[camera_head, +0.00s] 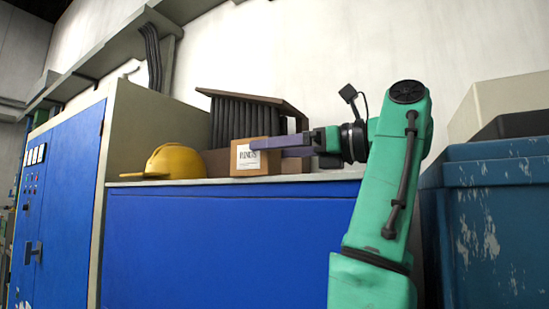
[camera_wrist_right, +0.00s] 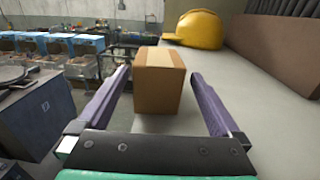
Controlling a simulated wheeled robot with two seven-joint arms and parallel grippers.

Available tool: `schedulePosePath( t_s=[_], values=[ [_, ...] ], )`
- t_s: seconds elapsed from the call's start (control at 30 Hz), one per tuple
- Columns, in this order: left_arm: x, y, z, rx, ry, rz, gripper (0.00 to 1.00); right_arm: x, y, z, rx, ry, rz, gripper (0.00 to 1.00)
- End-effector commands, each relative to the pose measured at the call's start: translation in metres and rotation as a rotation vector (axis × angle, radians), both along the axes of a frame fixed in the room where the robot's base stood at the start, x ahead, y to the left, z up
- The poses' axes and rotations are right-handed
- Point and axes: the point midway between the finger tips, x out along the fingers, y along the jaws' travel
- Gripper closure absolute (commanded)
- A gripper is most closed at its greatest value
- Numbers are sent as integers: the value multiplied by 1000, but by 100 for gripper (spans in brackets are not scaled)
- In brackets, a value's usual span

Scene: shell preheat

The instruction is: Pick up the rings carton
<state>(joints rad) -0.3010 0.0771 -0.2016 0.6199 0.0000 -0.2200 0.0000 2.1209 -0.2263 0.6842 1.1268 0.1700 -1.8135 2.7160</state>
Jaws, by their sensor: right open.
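The rings carton (camera_head: 242,165) is a small brown box with a white label, upright on the light top of the blue cabinet, near its front edge. My right gripper (camera_head: 268,148) reaches it from the right, and one finger overlaps the label in the head view. In the right wrist view the carton (camera_wrist_right: 158,85) stands between the far ends of the purple fingers of my right gripper (camera_wrist_right: 158,80). The fingers are apart, with a gap on each side of the carton. My left gripper is in neither view.
A yellow hard hat (camera_head: 175,161) lies left of the carton. The blue cabinet (camera_head: 220,245) ends at a worn blue bin (camera_head: 490,215) on the right.

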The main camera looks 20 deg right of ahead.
Motion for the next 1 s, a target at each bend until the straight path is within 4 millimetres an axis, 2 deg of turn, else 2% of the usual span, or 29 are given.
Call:
schedulePosePath(
  t_s=[0.33, 0.43, 0.6, 0.67, 0.8, 0.83, 1.0],
  values=[
    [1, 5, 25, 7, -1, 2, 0, 41, 43, 5, -4, 0, 0, 0],
    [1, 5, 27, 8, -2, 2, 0, 47, 49, 3, -2, -2, -2, 0],
    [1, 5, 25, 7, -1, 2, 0, 48, 49, 2, -2, -3, -3, 0],
    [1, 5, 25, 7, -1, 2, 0, 48, 49, 2, -3, -4, -3, 19],
    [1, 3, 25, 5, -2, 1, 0, 47, 49, 2, -3, -4, -3, 73],
    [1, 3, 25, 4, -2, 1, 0, 47, 49, 2, -3, -4, -3, 83],
    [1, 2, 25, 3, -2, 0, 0, 47, 49, 2, -3, -4, -3, 83]
  ],
)
